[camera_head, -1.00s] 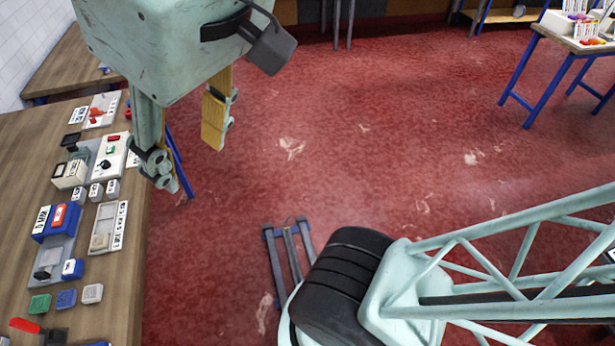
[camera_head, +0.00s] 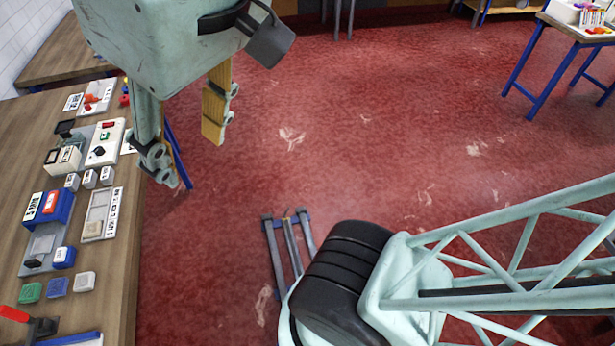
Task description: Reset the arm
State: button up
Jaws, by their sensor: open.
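My gripper (camera_head: 187,140) hangs at the upper left of the head view, pointing down. Its two fingers stand wide apart with nothing between them, and red floor shows in the gap. It is to the right of the wooden workbench (camera_head: 122,262), apart from everything on it. My pale green lattice arm crosses the lower right of the view.
The workbench at the left holds a blue box (camera_head: 48,207), grey trays, green (camera_head: 30,292) and blue blocks, and a red-handled tool (camera_head: 30,322). A blue-legged table (camera_head: 552,48) stands at the upper right. The red floor (camera_head: 400,120) between is largely clear.

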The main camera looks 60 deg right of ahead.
notch_tip(320, 180, down, 12)
jog(key=b, duration=1)
jog(key=shift+s, duration=0.3)
dwell(0.6)
